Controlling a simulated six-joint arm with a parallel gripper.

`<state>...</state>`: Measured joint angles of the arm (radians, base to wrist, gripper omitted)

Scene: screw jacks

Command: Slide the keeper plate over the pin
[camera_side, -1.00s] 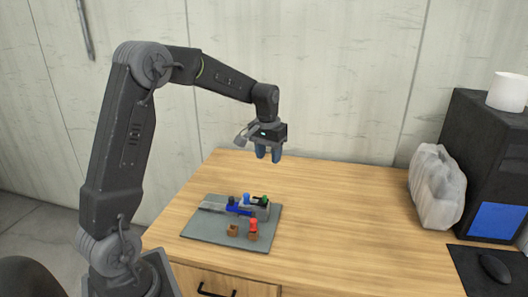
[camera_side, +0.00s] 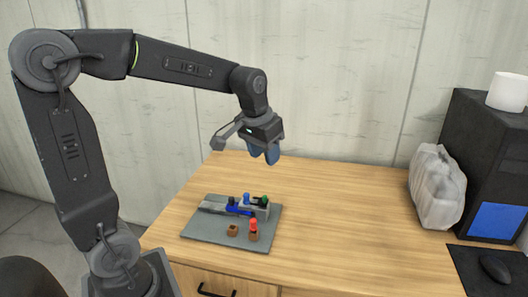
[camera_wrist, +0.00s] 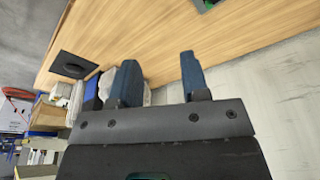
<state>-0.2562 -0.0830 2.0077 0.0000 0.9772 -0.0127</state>
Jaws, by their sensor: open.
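My gripper (camera_side: 264,155) is open and empty, in the air above the back part of the table, above and behind the grey base plate (camera_side: 200,238). In the wrist view its two blue fingers (camera_wrist: 158,80) stand apart with nothing between them. On the base plate are a grey block (camera_side: 262,212), a blue knob (camera_side: 246,198), a dark knob (camera_side: 231,201), a green knob (camera_side: 264,199) and a blue part (camera_side: 240,210). A red-topped piece (camera_side: 253,229) and a small brown block (camera_side: 232,230) stand near the front. I cannot tell which is the keeper plate or the pin.
The wooden table (camera_side: 340,220) is clear to the right of the base plate. A whitish wrapped lump (camera_side: 436,187) and a black computer case (camera_side: 490,150) stand at the right. A mouse (camera_side: 494,268) lies on a dark pad. A wall is behind.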

